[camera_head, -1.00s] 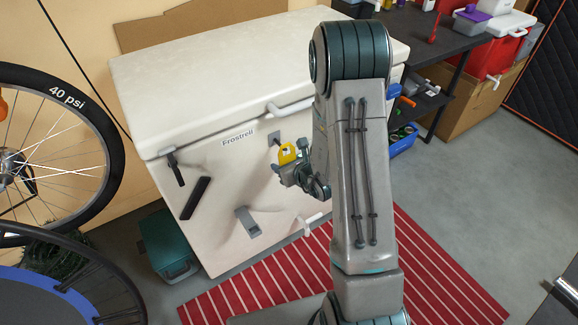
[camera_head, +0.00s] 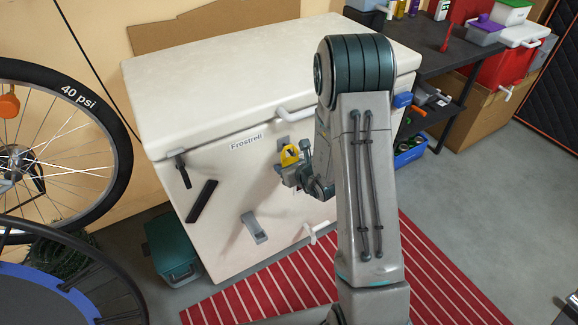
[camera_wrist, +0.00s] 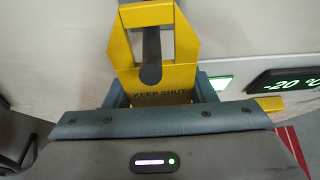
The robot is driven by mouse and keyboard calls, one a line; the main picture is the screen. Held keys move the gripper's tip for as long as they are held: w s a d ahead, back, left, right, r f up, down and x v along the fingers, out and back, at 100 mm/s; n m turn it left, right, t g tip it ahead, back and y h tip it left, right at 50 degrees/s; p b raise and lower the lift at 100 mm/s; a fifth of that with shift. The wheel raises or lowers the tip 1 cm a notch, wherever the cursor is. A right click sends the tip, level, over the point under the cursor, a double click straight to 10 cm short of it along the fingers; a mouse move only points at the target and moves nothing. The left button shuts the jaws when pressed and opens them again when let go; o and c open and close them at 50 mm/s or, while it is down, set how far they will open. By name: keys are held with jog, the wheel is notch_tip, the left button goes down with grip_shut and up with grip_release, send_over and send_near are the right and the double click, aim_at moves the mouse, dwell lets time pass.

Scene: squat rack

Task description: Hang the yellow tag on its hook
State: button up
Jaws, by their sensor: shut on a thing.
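My gripper (camera_head: 296,176) is shut on the yellow tag (camera_head: 290,156), in front of the white freezer (camera_head: 225,185). In the wrist view the tag (camera_wrist: 126,52) stands up from the jaws, with a large opening and the words KEEP SHUT. A dark hook (camera_wrist: 151,60) shows in that opening; its rounded tip overlaps the tag's lower plate. The hook seems to reach through the opening; whether it touches the tag I cannot tell. In the head view the hook itself is hidden behind the tag and gripper.
The freezer front also carries a black handle (camera_head: 201,201), a grey bracket (camera_head: 254,228) and a white lid handle (camera_head: 296,114). A lit display (camera_wrist: 290,80) is right of the tag. A bicycle wheel (camera_head: 122,160) stands left. A striped mat (camera_head: 270,293) covers the floor.

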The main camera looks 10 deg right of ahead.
dwell(0.3)
jog(key=o, duration=1)
jog(key=shift+o, duration=0.2)
jog(key=p+v, duration=1.3)
jog(key=shift+s+r+p, duration=0.2)
jog(key=shift+s+p, duration=0.1)
jog(key=shift+s, duration=0.05)
jog(key=shift+d, duration=0.1)
